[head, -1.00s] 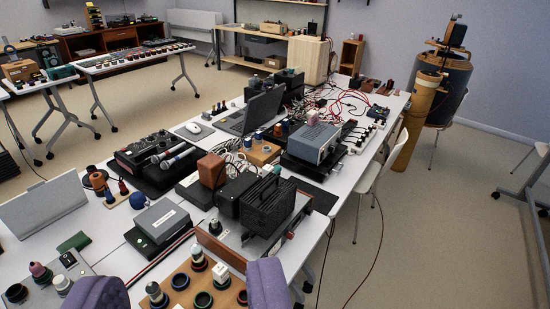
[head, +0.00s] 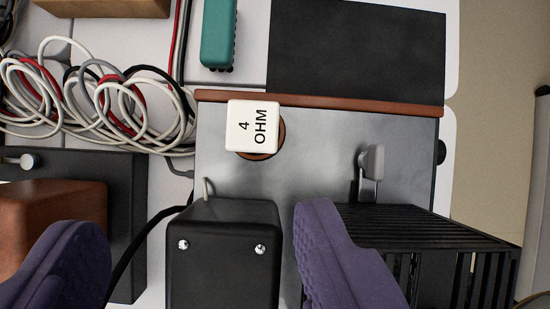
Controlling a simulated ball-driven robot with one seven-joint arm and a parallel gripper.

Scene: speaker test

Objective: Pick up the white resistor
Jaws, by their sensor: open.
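The white resistor is a white block (head: 252,126) printed "4 OHM". It sits on a round brown base on the grey metal top of an amplifier chassis (head: 320,135) with a wooden edge strip. My gripper (head: 195,218) shows as two purple padded fingers at the bottom, spread wide apart and open. The block is ahead of the fingertips, above them in the picture, and nothing touches it. The space between the fingers holds only the things below, with nothing gripped.
A black box with two screws (head: 223,255) stands between my fingers, below the block. A black slotted cage (head: 450,250) and a metal lever (head: 371,170) are to the right. Looped cables (head: 120,105) lie left. A teal object (head: 218,32) and a dark mat (head: 355,50) lie beyond.

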